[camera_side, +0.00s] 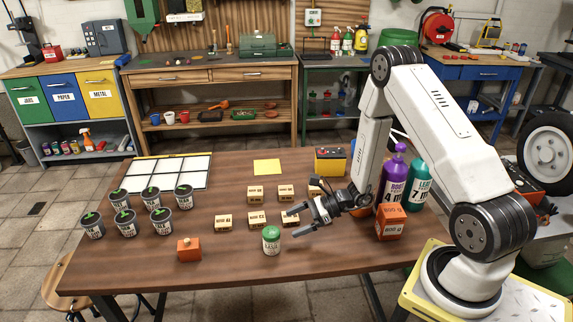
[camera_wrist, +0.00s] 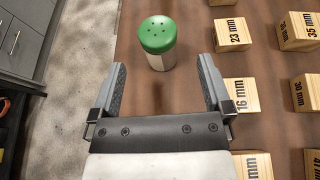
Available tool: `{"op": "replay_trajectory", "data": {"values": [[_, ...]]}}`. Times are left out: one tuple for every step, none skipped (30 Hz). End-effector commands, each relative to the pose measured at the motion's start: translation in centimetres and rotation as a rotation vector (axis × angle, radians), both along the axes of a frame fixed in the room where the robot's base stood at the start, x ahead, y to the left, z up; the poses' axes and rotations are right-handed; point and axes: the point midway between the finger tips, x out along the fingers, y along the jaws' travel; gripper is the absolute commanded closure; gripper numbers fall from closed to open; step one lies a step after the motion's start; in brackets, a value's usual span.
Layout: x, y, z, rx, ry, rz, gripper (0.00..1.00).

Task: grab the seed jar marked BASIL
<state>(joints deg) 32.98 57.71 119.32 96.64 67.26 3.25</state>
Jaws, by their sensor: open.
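A small white jar with a green lid (camera_side: 271,240) stands upright near the front edge of the wooden table. Its label has dark print too small to read. In the wrist view the jar (camera_wrist: 159,46) shows from above, with holes in its lid and its label hidden. My gripper (camera_side: 293,222) is open and empty, just behind and right of the jar in the side view. In the wrist view the jar is ahead of my gripper (camera_wrist: 162,66), roughly in line with the gap between the fingers and not between them.
Wooden blocks marked in mm (camera_wrist: 231,34) stand close to the right finger; one (camera_wrist: 240,95) is beside it. An orange block (camera_side: 188,249) is left of the jar. Several dark pots (camera_side: 126,223) stand farther left. An orange box (camera_side: 390,223) and bottles (camera_side: 394,180) are at right.

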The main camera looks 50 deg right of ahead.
Motion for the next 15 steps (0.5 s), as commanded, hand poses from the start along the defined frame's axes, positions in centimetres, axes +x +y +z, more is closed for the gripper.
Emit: {"op": "replay_trajectory", "data": {"values": [[0.0, 0.0, 0.0, 0.000, 0.000, 0.001, 0.00], [0.1, 0.1, 0.0, 0.000, 0.000, 0.001, 0.00], [0.1, 0.2, -0.1, -0.001, 0.001, 0.002, 0.00], [0.2, 0.3, -0.1, -0.001, 0.000, 0.004, 0.00], [0.3, 0.4, -0.2, -0.001, 0.000, 0.004, 0.00], [0.5, 0.7, -0.3, -0.002, 0.000, 0.005, 0.00], [0.6, 0.8, -0.4, -0.002, 0.000, 0.005, 0.00], [0.7, 1.0, -0.5, -0.002, 0.000, 0.005, 0.00], [0.9, 1.2, -0.6, -0.002, 0.001, 0.006, 0.00], [1.0, 1.4, -0.7, -0.002, 0.001, 0.007, 0.00], [1.2, 1.6, -0.8, -0.001, 0.001, 0.005, 0.00], [1.3, 1.7, -0.9, -0.001, 0.001, 0.005, 0.00], [1.4, 1.8, -1.0, -0.002, 0.001, 0.004, 0.00], [1.5, 1.8, -1.0, -0.002, 0.001, 0.004, 0.00], [1.5, 1.9, -1.0, -0.002, 0.000, 0.005, 0.00]]}}
